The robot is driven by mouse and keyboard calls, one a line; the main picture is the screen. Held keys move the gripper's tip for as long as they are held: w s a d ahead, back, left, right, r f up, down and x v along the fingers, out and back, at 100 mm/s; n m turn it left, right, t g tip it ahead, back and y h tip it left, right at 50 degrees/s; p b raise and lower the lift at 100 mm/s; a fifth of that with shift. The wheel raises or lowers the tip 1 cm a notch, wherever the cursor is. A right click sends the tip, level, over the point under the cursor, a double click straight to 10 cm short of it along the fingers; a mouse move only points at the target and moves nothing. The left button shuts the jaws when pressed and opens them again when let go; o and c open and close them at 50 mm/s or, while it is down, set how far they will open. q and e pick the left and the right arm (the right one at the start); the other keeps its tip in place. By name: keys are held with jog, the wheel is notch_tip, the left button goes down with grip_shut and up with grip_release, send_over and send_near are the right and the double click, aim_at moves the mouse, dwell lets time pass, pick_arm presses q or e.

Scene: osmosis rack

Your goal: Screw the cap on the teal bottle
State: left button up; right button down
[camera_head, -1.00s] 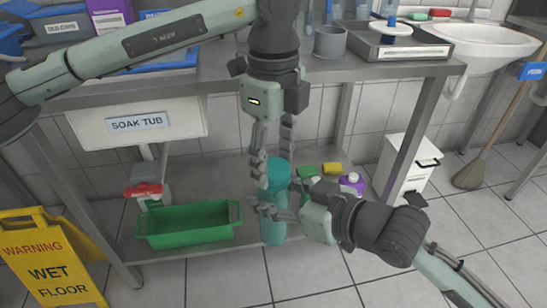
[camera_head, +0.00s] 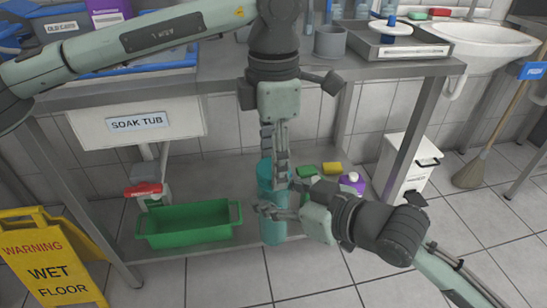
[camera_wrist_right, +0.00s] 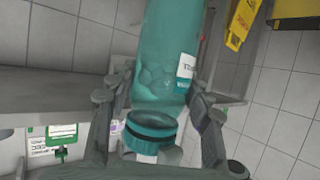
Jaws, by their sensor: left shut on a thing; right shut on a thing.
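The teal bottle (camera_head: 271,230) stands upright at the front of the low shelf. My right gripper (camera_head: 276,207) reaches in from the right and is shut around its body. In the right wrist view, its fingers lie on either side of the bottle (camera_wrist_right: 170,50). My left gripper (camera_head: 278,180) points straight down from above and is shut on the cap (camera_head: 264,170) at the bottle's top, partly hiding it. In the right wrist view, the teal ribbed cap (camera_wrist_right: 150,128) shows at the bottle's end. I cannot tell how tightly it sits.
A green bin (camera_head: 190,227) stands on the shelf to the left. A purple bottle (camera_head: 352,184) and a yellow sponge (camera_head: 332,168) lie behind my right gripper. The tabletop edge is behind my left arm. A yellow wet floor sign (camera_head: 50,270) stands at front left.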

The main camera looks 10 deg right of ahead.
pick_arm(q)
jog(key=m, duration=0.7)
jog(key=shift+m, duration=0.4)
jog(key=m, duration=0.4)
jog(key=shift+m, duration=0.4)
jog(key=m, duration=0.5)
jog(key=o, duration=1.3)
jog(key=shift+r, duration=2.25)
jog(key=shift+c, duration=0.4)
